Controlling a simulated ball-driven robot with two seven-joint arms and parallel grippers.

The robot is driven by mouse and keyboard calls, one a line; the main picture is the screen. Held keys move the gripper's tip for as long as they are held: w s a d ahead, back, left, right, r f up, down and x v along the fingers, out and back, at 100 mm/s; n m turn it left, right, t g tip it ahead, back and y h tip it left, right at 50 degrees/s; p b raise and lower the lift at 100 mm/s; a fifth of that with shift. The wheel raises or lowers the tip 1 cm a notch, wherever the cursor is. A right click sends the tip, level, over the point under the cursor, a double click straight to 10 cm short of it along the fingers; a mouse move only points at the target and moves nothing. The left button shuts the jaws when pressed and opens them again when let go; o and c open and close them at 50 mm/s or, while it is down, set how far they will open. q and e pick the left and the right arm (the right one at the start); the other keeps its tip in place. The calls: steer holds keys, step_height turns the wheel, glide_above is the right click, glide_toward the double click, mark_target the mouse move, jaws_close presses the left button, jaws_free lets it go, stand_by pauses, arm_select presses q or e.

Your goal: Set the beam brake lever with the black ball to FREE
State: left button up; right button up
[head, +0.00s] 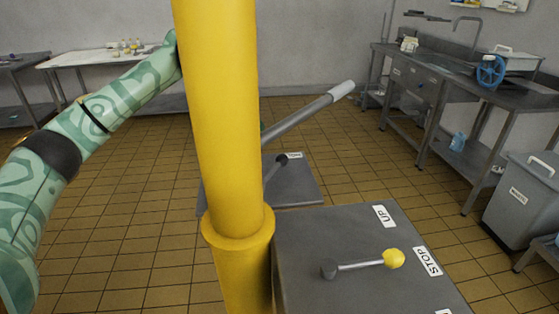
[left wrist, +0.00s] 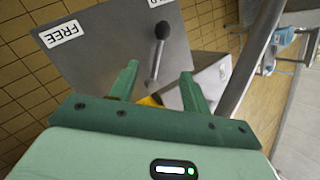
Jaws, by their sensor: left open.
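The beam brake lever with the black ball (left wrist: 162,31) stands on a grey plate (left wrist: 100,60) in the left wrist view. Its ball is close to a cut-off label (left wrist: 160,3) and well away from the FREE label (left wrist: 62,34). In the head view the black ball (head: 281,160) shows just right of the yellow post, beside a small white label (head: 294,155). My left gripper (left wrist: 160,71) is open, its two green fingers apart on either side of the lever's rod, with the ball beyond the tips. I cannot tell whether they touch it. The post hides this gripper in the head view.
A thick yellow post (head: 222,120) stands directly in front. A grey box (head: 310,240) at front right carries a yellow-ball lever (head: 393,259) with UP and STOP labels. A long grey bar with a pale grip (head: 341,90) slants above the brake plate. Steel tables stand along the walls.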

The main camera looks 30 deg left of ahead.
mark_target(277, 163)
arm_select(q)
steer(key=b+x, duration=0.3)
steer(key=x, duration=0.9)
steer(key=shift+f+b, duration=0.25)
steer(key=shift+b, duration=0.05)
steer(key=shift+w+d+f, duration=0.25)
steer(key=shift+w+f, duration=0.15)
steer(key=shift+f, duration=0.15)
arm_select(e)
steer(key=shift+g, duration=0.3)
steer(key=f, duration=0.1)
steer(key=s+f, duration=0.1)
steer(key=f, duration=0.2)
steer(key=shift+s+a, duration=0.1)
steer(key=shift+s, duration=0.3)
arm_select(q)
jaws_close()
arm_select(e)
steer(key=shift+w, duration=0.1)
